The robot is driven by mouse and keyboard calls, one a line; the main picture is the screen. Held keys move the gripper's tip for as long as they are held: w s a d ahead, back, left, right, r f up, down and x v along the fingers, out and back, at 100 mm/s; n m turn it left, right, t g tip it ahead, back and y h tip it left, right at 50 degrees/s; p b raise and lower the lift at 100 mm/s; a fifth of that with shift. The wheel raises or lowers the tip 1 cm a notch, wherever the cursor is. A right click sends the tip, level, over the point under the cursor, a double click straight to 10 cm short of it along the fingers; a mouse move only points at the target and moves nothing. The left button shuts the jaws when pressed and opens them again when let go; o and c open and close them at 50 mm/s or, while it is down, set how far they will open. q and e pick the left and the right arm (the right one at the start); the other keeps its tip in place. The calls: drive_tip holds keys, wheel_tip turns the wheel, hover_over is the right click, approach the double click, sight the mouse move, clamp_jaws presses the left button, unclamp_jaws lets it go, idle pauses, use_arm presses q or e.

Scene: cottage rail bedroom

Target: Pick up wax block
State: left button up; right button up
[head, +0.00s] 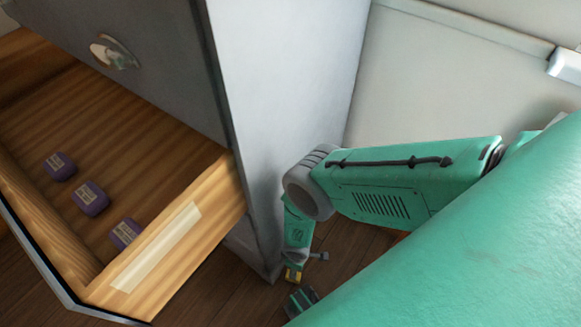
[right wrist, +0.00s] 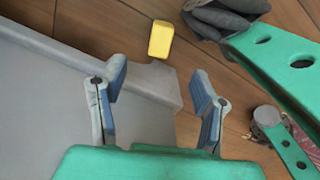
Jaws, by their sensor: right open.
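A small yellow block (right wrist: 160,40), which I take to be the wax block, lies on the wooden floor beside the grey cabinet's base in the right wrist view. My left gripper is not in view.
A grey cabinet (head: 285,90) stands beside my right arm. Its open wooden drawer (head: 218,192) sticks out at left and holds three purple labelled blocks (head: 89,198). A pale wall (head: 440,85) stands behind. Bare wooden floor (right wrist: 110,22) surrounds the yellow block.

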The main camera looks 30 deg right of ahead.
drive_tip(key=f+b, duration=0.1)
drive_tip(key=f, duration=0.1)
drive_tip(key=f+b, duration=0.2)
drive_tip(key=f, duration=0.1)
drive_tip(key=f+b, duration=0.2)
drive_tip(key=shift+a+f, duration=0.25)
drive_tip(key=shift+a, duration=0.1)
drive_tip(key=shift+d+f+b, duration=0.2)
drive_tip(key=shift+f+b, duration=0.25)
drive_tip(key=shift+f, duration=0.25)
drive_tip(key=f+b, duration=0.3)
drive_tip(key=f, duration=0.1)
drive_tip(key=shift+a+f, duration=0.1)
drive_tip(key=shift+a, duration=0.1)
drive_tip(key=shift+d+f+b, duration=0.1)
drive_tip(key=shift+f+b, duration=0.15)
drive_tip(key=shift+b, duration=0.15)
drive_tip(key=c, duration=1.1)
clamp_jaws()
